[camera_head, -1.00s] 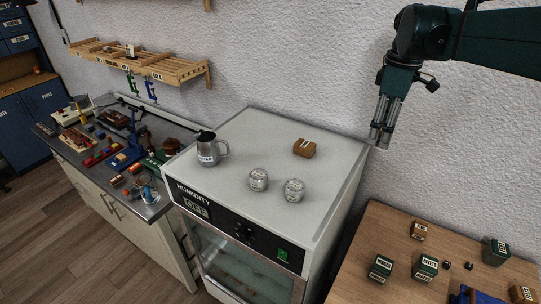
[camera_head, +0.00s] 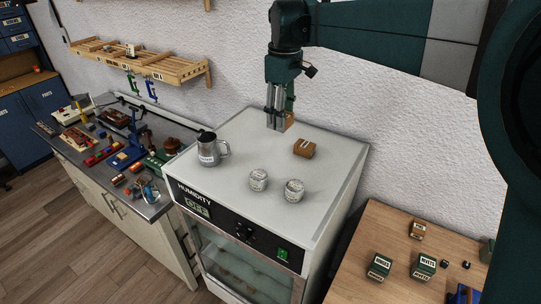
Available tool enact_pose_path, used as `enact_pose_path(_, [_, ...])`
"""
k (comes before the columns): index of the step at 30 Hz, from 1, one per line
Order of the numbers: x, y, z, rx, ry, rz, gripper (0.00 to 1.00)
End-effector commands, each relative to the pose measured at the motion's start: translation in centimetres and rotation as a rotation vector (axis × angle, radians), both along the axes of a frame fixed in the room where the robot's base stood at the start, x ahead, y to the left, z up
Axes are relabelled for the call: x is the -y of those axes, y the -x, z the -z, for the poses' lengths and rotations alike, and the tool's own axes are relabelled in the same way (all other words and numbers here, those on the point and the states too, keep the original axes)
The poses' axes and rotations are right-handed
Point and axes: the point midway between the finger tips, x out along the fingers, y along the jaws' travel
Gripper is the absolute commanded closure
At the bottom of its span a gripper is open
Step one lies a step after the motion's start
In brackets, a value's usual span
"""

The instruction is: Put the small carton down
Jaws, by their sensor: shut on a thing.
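My gripper (camera_head: 274,124) points down over the back of the white humidity cabinet's top (camera_head: 250,125). It is shut on a small brown carton (camera_head: 289,121), which shows to the right of the fingers and is partly hidden by them. I cannot tell whether this carton touches the top or hangs just above it. Another small brown carton (camera_head: 304,148) with a pale label sits on the cabinet top, in front and to the right of my gripper, apart from it.
On the cabinet top stand a metal jug (camera_head: 208,150) and two round tins (camera_head: 258,180) (camera_head: 294,191). The wall is close behind. A wooden table (camera_head: 385,225) at the right holds green boxes (camera_head: 424,267) and a brown carton (camera_head: 416,230). A cluttered bench (camera_head: 150,208) is left.

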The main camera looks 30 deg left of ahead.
Motion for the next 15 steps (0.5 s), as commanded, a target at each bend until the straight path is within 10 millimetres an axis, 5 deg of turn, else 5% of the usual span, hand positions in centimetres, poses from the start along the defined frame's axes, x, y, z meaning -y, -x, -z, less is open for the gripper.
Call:
enact_pose_path(9, [-5.6, 3.1, 0.3, 0.000, 0.000, -0.006, 0.70])
enact_pose_path(15, [-5.3, 2.8, 3.3, 0.000, 0.000, -0.003, 0.70])
